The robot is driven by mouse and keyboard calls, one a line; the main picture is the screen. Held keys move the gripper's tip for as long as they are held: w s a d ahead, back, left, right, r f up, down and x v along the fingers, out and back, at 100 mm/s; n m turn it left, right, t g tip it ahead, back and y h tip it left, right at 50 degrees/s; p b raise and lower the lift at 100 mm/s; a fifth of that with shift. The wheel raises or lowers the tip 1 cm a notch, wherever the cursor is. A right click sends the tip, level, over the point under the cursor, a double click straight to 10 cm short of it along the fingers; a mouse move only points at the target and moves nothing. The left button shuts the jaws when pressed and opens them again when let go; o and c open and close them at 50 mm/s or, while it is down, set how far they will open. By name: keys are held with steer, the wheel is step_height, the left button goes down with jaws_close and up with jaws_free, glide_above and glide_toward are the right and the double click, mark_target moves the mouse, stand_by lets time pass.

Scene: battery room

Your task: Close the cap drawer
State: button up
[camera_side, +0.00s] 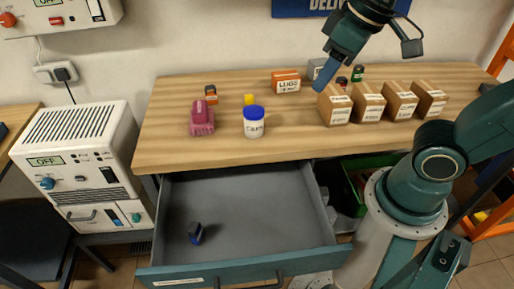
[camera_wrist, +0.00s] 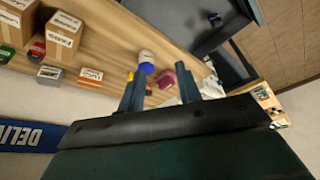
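The cap drawer (camera_side: 250,190) is pulled far out below the wooden table in the side view. It is a grey-blue tray with a label and a dark handle (camera_side: 268,284) on its front. A small dark blue item (camera_side: 195,233) lies inside it. In the wrist view the grey drawer interior (camera_wrist: 178,18) shows partly at the top. My gripper (camera_side: 322,86) is above the back of the table, near the boxes and well away from the drawer front. In the wrist view my gripper (camera_wrist: 170,85) has its two blue fingers apart, with nothing held between them.
On the table stand a white CAPS jar (camera_side: 254,122) with a blue lid, a pink object (camera_side: 202,118), an orange LUGS box (camera_side: 286,82) and several cardboard boxes (camera_side: 369,103). A white charger unit (camera_side: 80,160) stands left of the drawer. A green bin (camera_side: 368,168) is right of it.

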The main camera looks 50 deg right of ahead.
steer(key=w+a+f+n+g+h, duration=0.1)
steer(key=w+a+f+n+g, duration=0.2)
steer(key=a, duration=0.6)
steer(key=w+a+f+n+g+h, duration=0.15)
steer(key=w+a+f, duration=0.3)
steer(key=a, duration=0.55)
steer(key=s+a+f+n+h, duration=0.1)
steer(key=s+a+f, duration=0.3)
steer(key=a+f, duration=0.3)
steer(key=s+a+f+n+g+h, duration=0.1)
steer(key=s+a+f, duration=0.3)
steer(key=a+f, duration=0.4)
steer(key=shift+s+f+n+h, duration=0.25)
steer(key=shift+f+n+h, duration=0.05)
steer(key=shift+n+h, duration=0.05)
steer(key=shift+f, duration=0.15)
steer(key=x, duration=1.3)
steer(key=shift+s+d+f, duration=0.15)
steer(key=shift+d, duration=0.05)
jaws_close()
